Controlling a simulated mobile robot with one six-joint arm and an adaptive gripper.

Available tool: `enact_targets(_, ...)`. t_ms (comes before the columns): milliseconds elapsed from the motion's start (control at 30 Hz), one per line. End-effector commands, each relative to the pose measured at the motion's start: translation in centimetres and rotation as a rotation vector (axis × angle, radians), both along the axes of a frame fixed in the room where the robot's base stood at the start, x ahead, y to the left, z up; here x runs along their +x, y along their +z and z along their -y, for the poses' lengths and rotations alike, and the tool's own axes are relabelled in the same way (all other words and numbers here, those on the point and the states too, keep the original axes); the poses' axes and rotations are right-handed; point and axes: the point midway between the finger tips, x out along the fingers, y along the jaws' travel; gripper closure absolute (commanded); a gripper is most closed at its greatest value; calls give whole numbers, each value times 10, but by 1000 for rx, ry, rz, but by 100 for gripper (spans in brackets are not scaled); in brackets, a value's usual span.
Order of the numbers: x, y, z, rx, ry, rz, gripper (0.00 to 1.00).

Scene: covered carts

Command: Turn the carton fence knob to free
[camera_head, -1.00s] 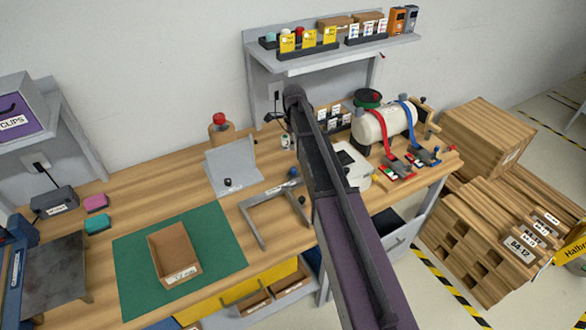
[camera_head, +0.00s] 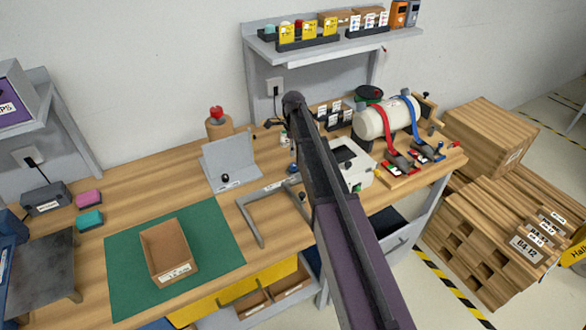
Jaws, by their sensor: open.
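An open brown carton (camera_head: 168,252) sits on a green mat (camera_head: 222,262) on the wooden bench. Behind it stands a grey angled plate (camera_head: 231,158) with a black knob (camera_head: 225,179) low on its face. To its right lies a grey flat frame (camera_head: 248,220), with a small dark knob (camera_head: 302,196) near its right end. I cannot tell for sure which of these is the carton fence, nor how either knob is set. My dark arm crosses the middle of the view and hides part of the bench; my gripper does not show.
A white device (camera_head: 357,178) stands right of my arm. Beyond it is a white cylinder (camera_head: 370,125) with red and blue straps. A shelf (camera_head: 330,48) overhangs the back. Wooden crates (camera_head: 490,140) fill the floor at right.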

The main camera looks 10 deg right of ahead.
Motion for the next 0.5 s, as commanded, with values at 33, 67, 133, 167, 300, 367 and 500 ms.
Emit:
enact_targets(33,0,-8,0,0,0,0,24)
enact_targets(67,0,-11,0,0,0,0,24)
enact_targets(133,0,-16,0,0,0,0,24)
enact_targets(167,0,-18,0,0,0,0,24)
enact_targets(300,0,-29,0,0,0,0,24)
enact_targets(367,0,-33,0,0,0,0,24)
enact_targets(500,0,-44,0,0,0,0,24)
